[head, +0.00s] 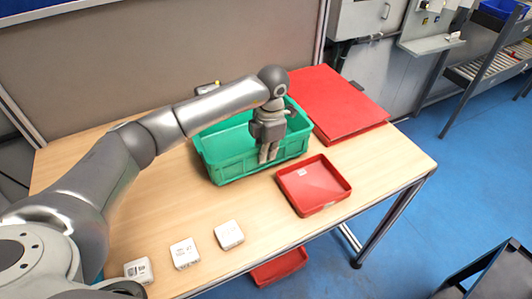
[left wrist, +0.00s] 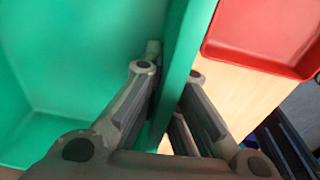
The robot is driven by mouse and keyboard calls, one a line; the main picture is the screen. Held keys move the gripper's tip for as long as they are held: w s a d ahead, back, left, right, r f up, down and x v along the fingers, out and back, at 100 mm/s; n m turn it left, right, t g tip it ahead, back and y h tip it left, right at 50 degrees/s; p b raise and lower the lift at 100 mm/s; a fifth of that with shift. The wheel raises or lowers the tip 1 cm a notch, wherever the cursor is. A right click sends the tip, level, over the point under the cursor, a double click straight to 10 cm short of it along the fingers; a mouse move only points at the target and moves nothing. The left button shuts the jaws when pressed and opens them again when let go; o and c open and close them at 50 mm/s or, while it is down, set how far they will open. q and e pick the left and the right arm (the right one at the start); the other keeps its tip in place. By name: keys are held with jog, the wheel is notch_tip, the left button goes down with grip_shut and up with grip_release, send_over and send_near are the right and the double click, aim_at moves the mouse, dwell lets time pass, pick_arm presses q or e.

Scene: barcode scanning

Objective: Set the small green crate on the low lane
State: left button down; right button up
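The green crate (head: 232,167) stands on the wooden table and looks empty. My left gripper (head: 268,155) points down at its front wall, toward the right. In the left wrist view the fingers (left wrist: 170,95) are on either side of the green wall (left wrist: 183,75), close against it, and look shut on it. The inside of the crate (left wrist: 80,60) fills the left of that view. A rack with roller lanes (head: 488,68) stands at the far right; which lane is the low one is hard to tell. My right gripper is not in view.
A shallow red tray (head: 314,185) lies just right of the crate. A flat red panel (head: 335,100) lies behind it. Several white boxes (head: 229,235) line the table's front. Another red tray (head: 279,267) sits lower down. Blue floor (head: 420,220) is open at the right.

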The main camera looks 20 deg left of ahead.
pick_arm(q)
jog(key=shift+f, duration=0.8)
jog(key=c, duration=1.6)
grip_release()
jog(key=shift+c, duration=0.2)
